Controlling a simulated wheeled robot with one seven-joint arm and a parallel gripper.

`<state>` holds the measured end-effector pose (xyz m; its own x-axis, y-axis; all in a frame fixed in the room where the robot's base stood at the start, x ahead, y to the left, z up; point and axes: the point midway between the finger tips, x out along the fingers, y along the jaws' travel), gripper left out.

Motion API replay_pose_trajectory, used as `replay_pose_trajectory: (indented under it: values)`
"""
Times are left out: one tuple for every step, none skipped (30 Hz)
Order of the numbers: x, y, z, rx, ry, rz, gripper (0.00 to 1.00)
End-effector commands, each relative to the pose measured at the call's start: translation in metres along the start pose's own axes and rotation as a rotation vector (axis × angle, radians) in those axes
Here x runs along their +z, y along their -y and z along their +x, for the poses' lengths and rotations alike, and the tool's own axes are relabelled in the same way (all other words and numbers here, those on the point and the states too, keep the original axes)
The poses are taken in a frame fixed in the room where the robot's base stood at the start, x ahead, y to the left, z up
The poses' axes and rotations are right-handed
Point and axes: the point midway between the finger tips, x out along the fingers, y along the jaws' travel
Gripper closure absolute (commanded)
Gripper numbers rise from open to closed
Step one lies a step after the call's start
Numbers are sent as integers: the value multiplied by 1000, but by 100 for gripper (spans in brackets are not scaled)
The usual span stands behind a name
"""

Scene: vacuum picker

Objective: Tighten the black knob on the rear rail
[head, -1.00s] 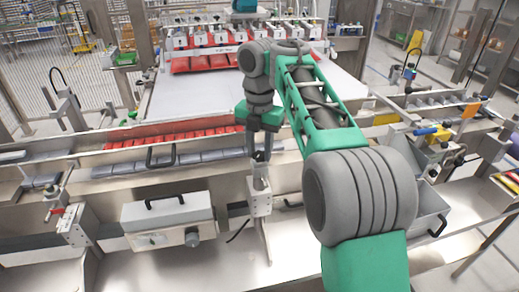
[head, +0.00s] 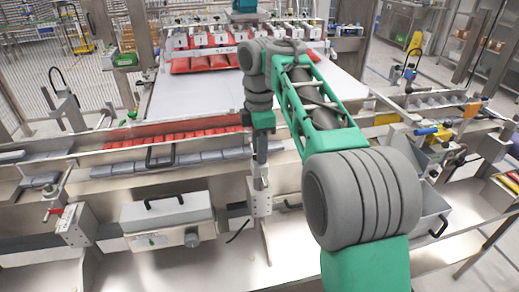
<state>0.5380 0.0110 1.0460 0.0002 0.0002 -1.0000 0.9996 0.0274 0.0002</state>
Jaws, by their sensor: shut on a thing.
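My gripper (head: 261,178) points straight down in the middle of the head view, at the top of a steel bracket post (head: 260,204) on the long metal rail (head: 225,186). Its jaws are shut on the small black knob at the top of that post. The knob itself is mostly hidden by the fingers and too small to make out. The green gripper body (head: 263,120) shows narrow side on, above the fingers.
A grey box with a black handle (head: 166,220) hangs left of the post. A similar clamp post (head: 75,222) stands further left. Red packs (head: 180,138) and grey trays (head: 200,158) line the channel behind. My arm covers the area to the right.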

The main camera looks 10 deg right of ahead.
Motion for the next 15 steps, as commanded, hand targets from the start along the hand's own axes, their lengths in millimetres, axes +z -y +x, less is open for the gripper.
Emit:
replay_pose_trajectory:
  values:
    - [0, 0, 0, 1, 0, 43, 100]
    - [0, 0, 0, 1, 0, 71, 100]
    - [0, 0, 0, 1, 0, 109, 100]
    - [0, 0, 0, 1, 0, 139, 100]
    - [0, 0, 0, 1, 0, 166, 100]
    - [0, 0, 0, 1, 0, 204, 100]
    - [0, 0, 0, 1, 0, 234, 100]
    - [0, 0, 0, 0, 0, 262, 100]
    - [0, 0, 0, 0, 0, 299, 100]
    - [0, 0, 0, 0, 0, 328, 100]
    - [0, 0, 0, 0, 0, 358, 100]
    - [0, 0, 0, 0, 0, 395, 100]
    - [0, 0, 0, 0, 0, 423, 100]
    - [0, 0, 0, 0, 0, 452, 100]
    - [0, 0, 0, 0, 0, 490, 100]
